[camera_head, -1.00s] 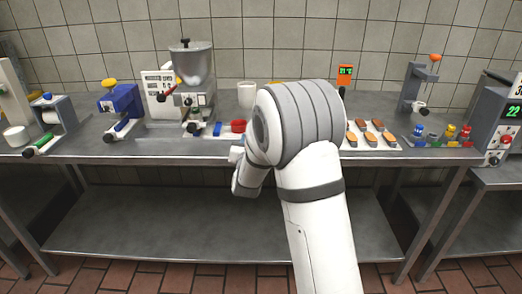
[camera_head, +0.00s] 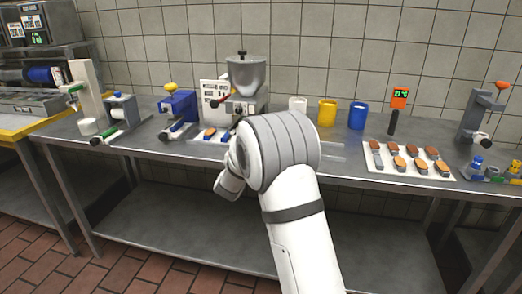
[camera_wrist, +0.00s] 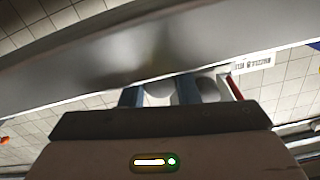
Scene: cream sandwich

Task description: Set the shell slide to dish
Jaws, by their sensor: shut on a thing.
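My gripper (camera_wrist: 158,96) shows in the wrist view as two blue-grey fingers with a narrow gap. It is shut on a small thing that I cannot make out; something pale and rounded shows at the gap. In the head view my own arm hides the fingertips. A machine with a hopper (camera_head: 246,76) and a red knob stands just behind my arm.
The steel table (camera_head: 160,148) runs across the view. White, yellow (camera_head: 327,112) and blue (camera_head: 357,115) cups stand behind my arm to the right. The lower shelf is clear.

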